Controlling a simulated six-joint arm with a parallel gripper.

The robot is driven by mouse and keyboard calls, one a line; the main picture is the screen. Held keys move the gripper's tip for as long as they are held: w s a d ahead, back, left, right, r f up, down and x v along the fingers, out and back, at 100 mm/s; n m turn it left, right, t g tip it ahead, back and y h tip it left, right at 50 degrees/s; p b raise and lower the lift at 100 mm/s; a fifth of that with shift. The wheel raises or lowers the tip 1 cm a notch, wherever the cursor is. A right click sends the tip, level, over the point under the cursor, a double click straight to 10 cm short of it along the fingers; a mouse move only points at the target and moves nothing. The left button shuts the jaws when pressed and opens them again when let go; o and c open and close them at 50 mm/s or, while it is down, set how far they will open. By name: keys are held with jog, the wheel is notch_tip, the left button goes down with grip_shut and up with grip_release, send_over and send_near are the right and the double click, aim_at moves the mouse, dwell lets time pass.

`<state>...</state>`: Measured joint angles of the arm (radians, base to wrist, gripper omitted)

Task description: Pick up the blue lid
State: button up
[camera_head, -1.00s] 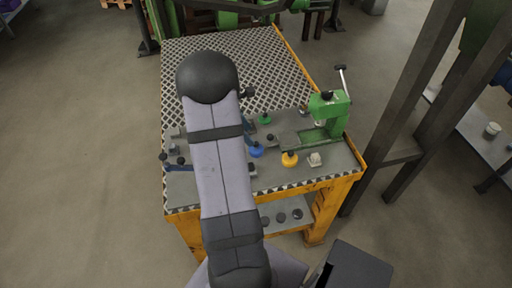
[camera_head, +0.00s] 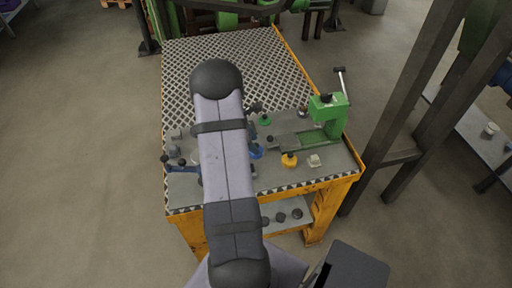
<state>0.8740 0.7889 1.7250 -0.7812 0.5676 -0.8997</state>
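The blue lid (camera_head: 257,152) lies on the near part of the workbench top, just right of my arm, which covers part of the area beside it. A yellow lid (camera_head: 289,160) with a dark knob is to its right, and a green lid (camera_head: 265,121) is behind it. My arm reaches up across the bench from the bottom of the picture and hides much of the bench's left side. My gripper is hidden by the arm, so its fingers and its distance from the blue lid cannot be seen.
A green press (camera_head: 328,122) with a lever stands at the bench's right side. A small pale block (camera_head: 314,161) sits near the front right. A blue tool (camera_head: 181,167) lies at the left edge. The patterned back of the workbench (camera_head: 270,65) is mostly clear.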

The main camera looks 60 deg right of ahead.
jog(key=shift+s+d+f, duration=0.1)
jog(key=shift+d+f, duration=0.05)
jog(key=shift+f, duration=0.3)
grip_shut()
jog(key=shift+r, duration=0.1)
notch_tip(320, 180, up, 10)
jog(key=shift+b, duration=0.35)
jog(key=shift+p, duration=0.4)
jog(key=shift+f+p, duration=1.65)
jog(key=shift+p, duration=0.2)
